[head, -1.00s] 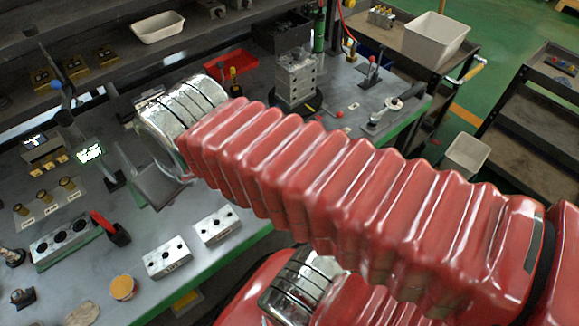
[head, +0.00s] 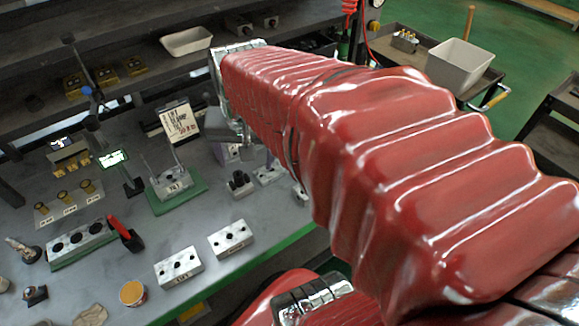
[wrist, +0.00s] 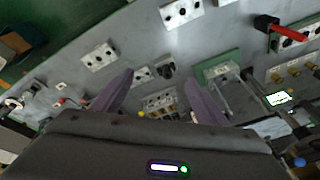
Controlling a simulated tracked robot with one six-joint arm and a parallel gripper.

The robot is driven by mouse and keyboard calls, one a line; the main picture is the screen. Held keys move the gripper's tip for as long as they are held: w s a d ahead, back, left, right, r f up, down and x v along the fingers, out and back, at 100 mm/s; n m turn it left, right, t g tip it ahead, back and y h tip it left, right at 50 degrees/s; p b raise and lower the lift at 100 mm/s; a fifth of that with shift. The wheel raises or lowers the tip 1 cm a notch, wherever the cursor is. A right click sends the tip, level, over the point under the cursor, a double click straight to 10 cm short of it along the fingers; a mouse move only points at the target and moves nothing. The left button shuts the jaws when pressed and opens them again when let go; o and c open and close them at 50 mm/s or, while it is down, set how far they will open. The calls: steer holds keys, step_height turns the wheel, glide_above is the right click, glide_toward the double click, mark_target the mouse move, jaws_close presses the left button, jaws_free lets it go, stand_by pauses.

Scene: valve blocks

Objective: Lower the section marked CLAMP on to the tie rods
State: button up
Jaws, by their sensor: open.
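The tie rods (head: 176,152) are thin uprights on a small metal block over a green plate (head: 190,196); the wrist view shows this green-plated block (wrist: 218,70) right of my gripper. Two loose metal blocks with holes, a left one (head: 180,267) and a right one (head: 230,238), lie at the bench's front. Their front lettering is too small to read, so I cannot tell which section is marked CLAMP. My gripper (wrist: 159,77) is open and empty above the bench, its fingers either side of smaller blocks (wrist: 160,103). In the head view my arm mostly hides it.
A white card (head: 179,120) with writing stands behind the rods. A red-handled tool (head: 123,232), a three-hole block (head: 80,242), brass pieces (head: 66,201) and an orange-topped tub (head: 132,293) lie left. A dark shelf runs behind. Bare bench lies between the front blocks and rods.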

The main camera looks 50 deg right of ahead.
steer(key=s+d+f+m+g, duration=0.1)
steer(key=s+d+f+m, duration=0.1)
steer(key=d+m, duration=0.3)
steer(key=s+d+f+m+g+y, duration=0.1)
steer(key=s+d+f+m, duration=0.2)
steer(key=d, duration=0.9)
step_height(320, 180, down, 2)
steer(key=m, duration=0.3)
steer(key=shift+s+d+g, duration=0.3)
steer(key=shift+s+g, duration=0.05)
steer(key=shift+g, duration=0.05)
steer(key=shift+f, duration=0.1)
steer(key=shift+f, duration=4.25)
steer(key=shift+f, duration=2.6)
